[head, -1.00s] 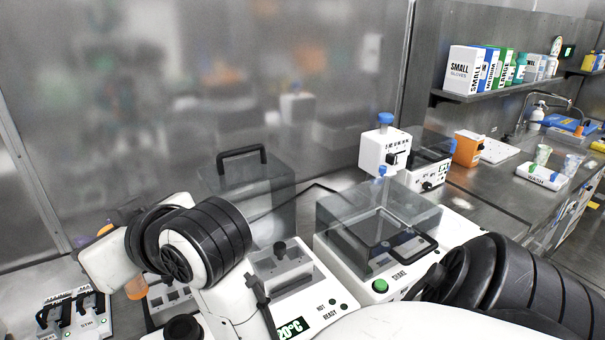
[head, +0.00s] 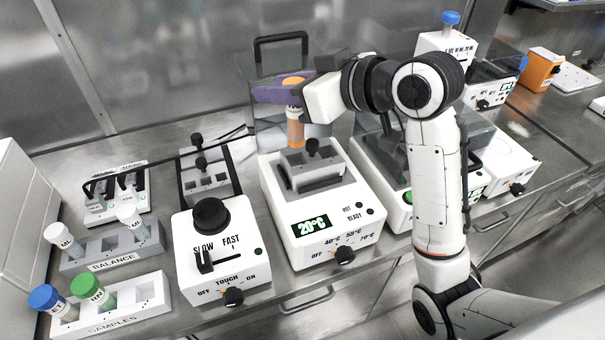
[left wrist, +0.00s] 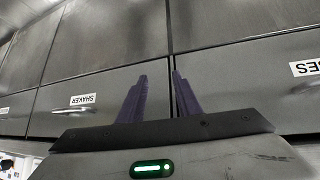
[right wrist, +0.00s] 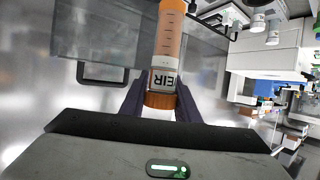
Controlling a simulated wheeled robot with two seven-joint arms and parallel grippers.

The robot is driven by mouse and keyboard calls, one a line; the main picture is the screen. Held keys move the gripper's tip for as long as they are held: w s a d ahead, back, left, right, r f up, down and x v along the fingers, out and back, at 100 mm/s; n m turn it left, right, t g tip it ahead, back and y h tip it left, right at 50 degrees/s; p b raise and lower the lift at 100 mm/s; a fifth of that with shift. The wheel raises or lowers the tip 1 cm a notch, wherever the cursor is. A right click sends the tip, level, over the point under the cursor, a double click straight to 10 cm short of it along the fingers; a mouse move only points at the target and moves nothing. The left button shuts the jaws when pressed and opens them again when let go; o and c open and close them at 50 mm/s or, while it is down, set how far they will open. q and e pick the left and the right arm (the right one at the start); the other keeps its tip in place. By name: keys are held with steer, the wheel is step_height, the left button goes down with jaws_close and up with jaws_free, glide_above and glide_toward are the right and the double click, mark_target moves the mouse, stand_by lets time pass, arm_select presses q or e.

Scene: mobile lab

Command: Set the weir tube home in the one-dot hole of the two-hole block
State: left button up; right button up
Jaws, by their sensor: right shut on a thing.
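My right gripper (head: 290,92) is shut on the weir tube (head: 296,132) near its orange cap. The tube hangs roughly upright, its amber body below the fingers, in front of the back part of the heater. In the right wrist view, the tube (right wrist: 170,40) shows label letters "EIR" and its cap sits between the fingers (right wrist: 160,105). A grey block with a black knob (head: 312,168) sits in the heater, below the tube. I cannot make out its holes or any dots. My left gripper (left wrist: 160,76) is open and empty, facing drawer fronts.
The heater (head: 330,225) reads 20°C. Left of it are a touch mixer (head: 222,255), a grey knobbed block (head: 207,178), a balance rack (head: 110,250) and a samples rack (head: 120,305) with capped tubes. A clear-lidded shaker (head: 375,165) stands behind my right arm.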

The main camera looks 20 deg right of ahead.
steer(key=f+n+g+y, duration=0.1)
steer(key=f, duration=0.2)
steer(key=w+f+n+g+y, duration=0.1)
steer(key=f, duration=0.2)
steer(key=f+n+g+y, duration=0.1)
steer(key=f+n+y, duration=0.1)
steer(key=f, duration=0.1)
steer(key=shift+w+a+f+b, duration=0.15)
steer(key=shift+a+f+b, duration=0.05)
steer(key=shift+f+b, duration=0.2)
steer(key=shift+f, duration=0.2)
steer(key=o, duration=1)
steer(key=shift+o, duration=0.2)
